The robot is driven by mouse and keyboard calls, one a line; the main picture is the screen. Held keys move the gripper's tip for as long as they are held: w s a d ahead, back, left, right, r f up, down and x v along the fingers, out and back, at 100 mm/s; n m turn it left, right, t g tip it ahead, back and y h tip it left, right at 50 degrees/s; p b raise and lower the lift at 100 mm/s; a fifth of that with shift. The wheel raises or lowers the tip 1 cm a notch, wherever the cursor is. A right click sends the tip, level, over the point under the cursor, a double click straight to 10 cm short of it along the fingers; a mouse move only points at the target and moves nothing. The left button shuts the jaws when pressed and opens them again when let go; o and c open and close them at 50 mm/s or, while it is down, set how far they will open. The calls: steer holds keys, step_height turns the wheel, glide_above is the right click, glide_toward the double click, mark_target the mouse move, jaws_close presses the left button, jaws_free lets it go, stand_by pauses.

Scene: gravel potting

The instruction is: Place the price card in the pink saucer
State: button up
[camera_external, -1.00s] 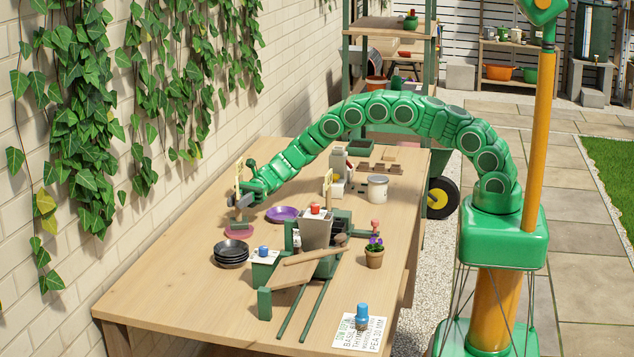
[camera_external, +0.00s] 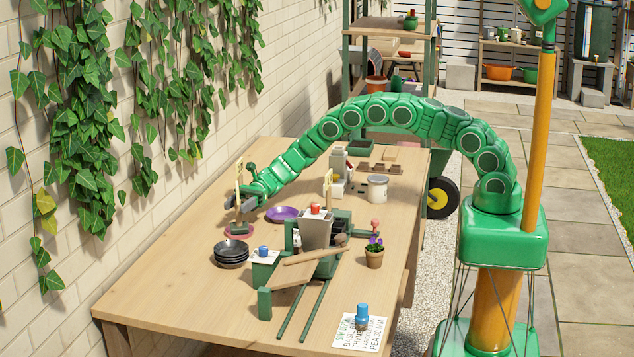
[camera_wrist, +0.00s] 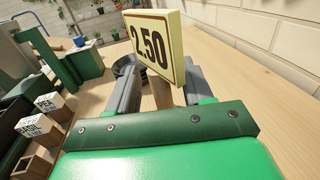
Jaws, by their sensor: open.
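The price card (camera_external: 239,194) is a cream sign reading 2.50 on a wooden post. It stands upright with its base over the pink saucer (camera_external: 227,233) and appears to rest in it. My gripper (camera_external: 241,206) is open around the post, just above the base. In the wrist view the price card (camera_wrist: 153,48) rises between the two grey fingers of my gripper (camera_wrist: 160,88). The pink saucer is hidden there.
A purple saucer (camera_external: 282,214) lies just right of my gripper. A stack of black saucers (camera_external: 231,257) is in front of the pink one. A green stand with a grey hopper (camera_external: 316,233) is to the right. The ivy wall is left. The table's front left is clear.

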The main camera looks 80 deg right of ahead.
steer(key=shift+r, duration=0.1)
steer(key=shift+r, duration=0.6)
steer(key=s+d, duration=0.2)
steer(key=d, duration=0.9)
steer(key=shift+s+d, duration=0.15)
steer(key=shift+d, duration=0.25)
steer(key=s+a+r+n+g+h, duration=0.25)
steer(key=s+r+n+h, duration=0.2)
steer(key=s+r, duration=0.65)
steer(key=s+a+r+n+g+h, duration=0.1)
steer(key=s+r+n+g+h, duration=0.4)
steer(key=s, duration=1.2)
steer(key=s+d+n+h, duration=0.2)
steer(key=s+d, duration=0.3)
steer(key=s, duration=0.5)
steer(key=s+d+r+n+t+h, duration=0.1)
steer(key=s+d+n+h, duration=0.2)
steer(key=s, duration=0.8)
steer(key=s+d+r+n+t+h, duration=0.1)
steer(key=s+d+n+h, duration=0.2)
steer(key=s+d+n, duration=0.2)
steer(key=s+d, duration=0.3)
steer(key=s, duration=0.3)
steer(key=shift+d+n, duration=0.35)
